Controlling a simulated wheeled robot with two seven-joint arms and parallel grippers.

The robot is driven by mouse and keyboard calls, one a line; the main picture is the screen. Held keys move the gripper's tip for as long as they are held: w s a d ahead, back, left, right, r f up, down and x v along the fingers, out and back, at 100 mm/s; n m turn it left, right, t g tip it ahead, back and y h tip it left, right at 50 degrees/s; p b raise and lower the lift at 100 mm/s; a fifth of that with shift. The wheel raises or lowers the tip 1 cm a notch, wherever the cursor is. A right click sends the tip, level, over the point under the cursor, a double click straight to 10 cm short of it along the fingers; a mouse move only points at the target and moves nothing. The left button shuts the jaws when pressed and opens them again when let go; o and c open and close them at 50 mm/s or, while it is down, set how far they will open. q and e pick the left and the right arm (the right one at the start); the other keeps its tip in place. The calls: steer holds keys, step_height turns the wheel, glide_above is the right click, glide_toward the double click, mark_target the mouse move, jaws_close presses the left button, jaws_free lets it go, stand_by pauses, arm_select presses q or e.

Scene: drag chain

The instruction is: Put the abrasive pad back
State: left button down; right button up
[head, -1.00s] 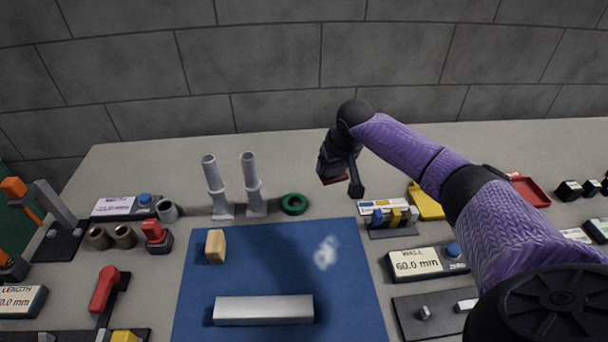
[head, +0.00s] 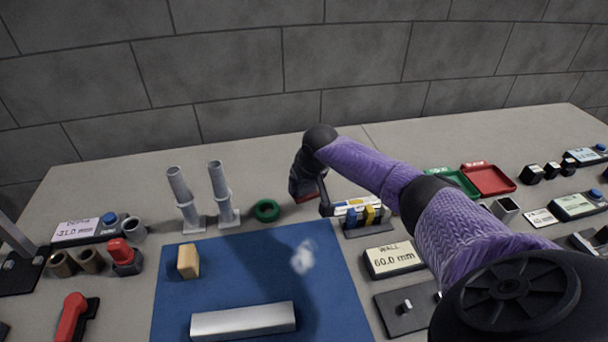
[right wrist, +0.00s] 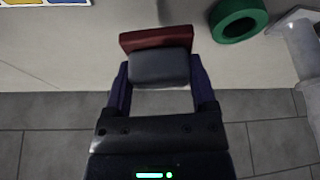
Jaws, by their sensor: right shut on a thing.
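My right gripper (head: 310,192) is above the far part of the table, past the back edge of the blue mat. In the right wrist view, my right gripper (right wrist: 160,80) is shut on the abrasive pad (right wrist: 157,39), a dark red slab with a grey block-like part (right wrist: 160,68) between the fingers. In the head view the pad is mostly hidden by the gripper. A labelled rack with upright blue and yellow pieces (head: 362,217) stands just right of the gripper, apart from the pad. My left gripper is not in view.
The blue mat (head: 230,270) carries a tan block (head: 188,261) and a silver bar (head: 243,320). A wall display (head: 393,258) and red tray (head: 487,179) are to the right.

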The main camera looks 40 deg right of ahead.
stand_by(0.6)
steer(key=shift+f+p, duration=0.1)
steer(key=shift+p, duration=0.3)
steer(key=shift+p, duration=0.3)
steer(key=shift+f+b, duration=1.35)
steer(key=shift+f, duration=0.8)
stand_by(0.5)
steer(key=shift+r, duration=0.1)
stand_by(0.5)
steer(key=o, duration=1.2)
steer(key=shift+c, duration=0.2)
